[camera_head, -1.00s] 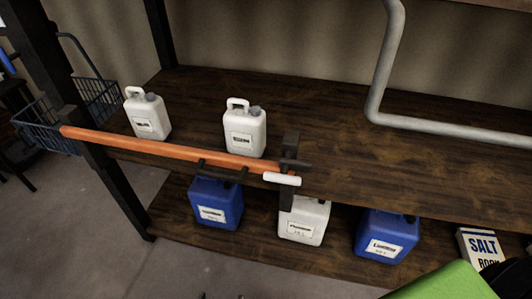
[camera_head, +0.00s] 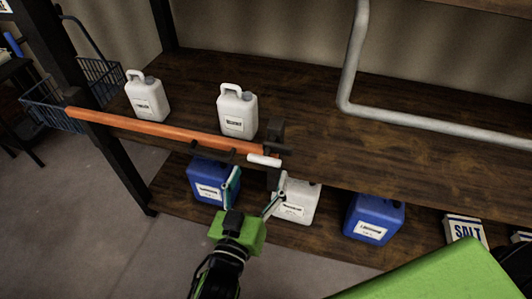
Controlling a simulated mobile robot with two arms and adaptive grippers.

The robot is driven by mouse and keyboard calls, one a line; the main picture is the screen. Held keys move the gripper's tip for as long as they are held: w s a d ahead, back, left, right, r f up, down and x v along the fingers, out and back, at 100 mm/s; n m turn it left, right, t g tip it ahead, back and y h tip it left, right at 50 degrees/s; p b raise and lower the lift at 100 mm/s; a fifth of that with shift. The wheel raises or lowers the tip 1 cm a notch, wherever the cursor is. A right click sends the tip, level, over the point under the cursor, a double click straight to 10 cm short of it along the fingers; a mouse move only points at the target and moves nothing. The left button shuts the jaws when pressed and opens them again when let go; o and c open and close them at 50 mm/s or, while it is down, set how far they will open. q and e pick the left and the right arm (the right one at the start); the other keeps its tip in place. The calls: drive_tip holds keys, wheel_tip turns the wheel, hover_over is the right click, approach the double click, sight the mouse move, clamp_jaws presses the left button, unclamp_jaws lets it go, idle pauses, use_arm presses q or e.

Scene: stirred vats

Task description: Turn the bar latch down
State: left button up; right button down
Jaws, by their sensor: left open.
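An orange bar (camera_head: 160,129) runs level along the front of the upper shelf. Its right end meets a dark bracket with a small white latch handle (camera_head: 263,160), which points left to right. My left gripper (camera_head: 254,190) is open and empty in front of the lower shelf, below the latch handle. Its fingers point up toward the bar, apart from the handle. Its fingers and body cover parts of the jugs behind. My right gripper is not in view.
Two white jugs (camera_head: 237,112) stand on the upper shelf (camera_head: 315,150) behind the bar. Blue jugs (camera_head: 373,218), a white jug (camera_head: 302,204) and a salt box (camera_head: 465,231) stand on the lower shelf. A grey pipe (camera_head: 352,60) bends above the upper shelf at right.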

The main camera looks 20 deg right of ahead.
sight(265, 155)
use_arm(q)
drive_tip(key=x, duration=0.7)
drive_tip(key=shift+p, duration=0.4)
drive_tip(key=shift+a, duration=0.1)
drive_tip(key=shift+s, duration=0.1)
drive_tip(key=c, duration=1.1)
